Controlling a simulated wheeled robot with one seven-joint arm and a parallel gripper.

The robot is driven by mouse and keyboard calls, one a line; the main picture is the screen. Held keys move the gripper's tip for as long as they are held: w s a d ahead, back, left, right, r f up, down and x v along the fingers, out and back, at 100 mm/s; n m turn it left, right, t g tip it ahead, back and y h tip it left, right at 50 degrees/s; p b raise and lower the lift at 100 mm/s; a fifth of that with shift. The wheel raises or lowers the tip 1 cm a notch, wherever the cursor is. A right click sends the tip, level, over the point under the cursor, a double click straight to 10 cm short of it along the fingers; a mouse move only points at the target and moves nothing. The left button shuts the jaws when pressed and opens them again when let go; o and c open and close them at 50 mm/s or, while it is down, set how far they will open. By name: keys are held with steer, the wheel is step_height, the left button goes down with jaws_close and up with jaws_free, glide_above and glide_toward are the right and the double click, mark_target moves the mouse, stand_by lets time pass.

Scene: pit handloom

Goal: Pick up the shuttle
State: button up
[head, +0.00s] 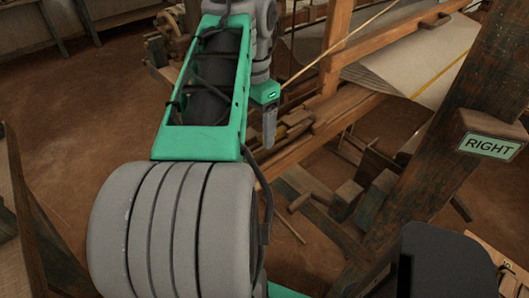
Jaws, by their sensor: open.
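I cannot make out the shuttle for certain in the head view. My arm crosses the picture from the lower left to the top and hides part of the loom. My gripper (268,134) shows only in part beside the green arm link, with a grey finger pointing down. It is open, and I see nothing held in it. It appears in front of the loom's wooden parts; I cannot tell its distance from them.
The wooden loom frame (345,45) carries pale cloth (420,58) at the upper right. A thick slanting post (440,135) bears a sign reading RIGHT (490,145). Treadles and beams (345,195) lie low behind. Bare earth floor (60,95) is open at the left.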

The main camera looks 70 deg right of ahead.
mark_target(256, 145)
step_height(256, 145, down, 5)
steer(key=b, duration=0.2)
steer(key=shift+s+r+b, duration=0.1)
steer(key=shift+r+b, duration=0.1)
steer(key=shift+b, duration=0.1)
steer(key=shift+r, duration=0.1)
steer(key=shift+c, duration=0.2)
jaws_close()
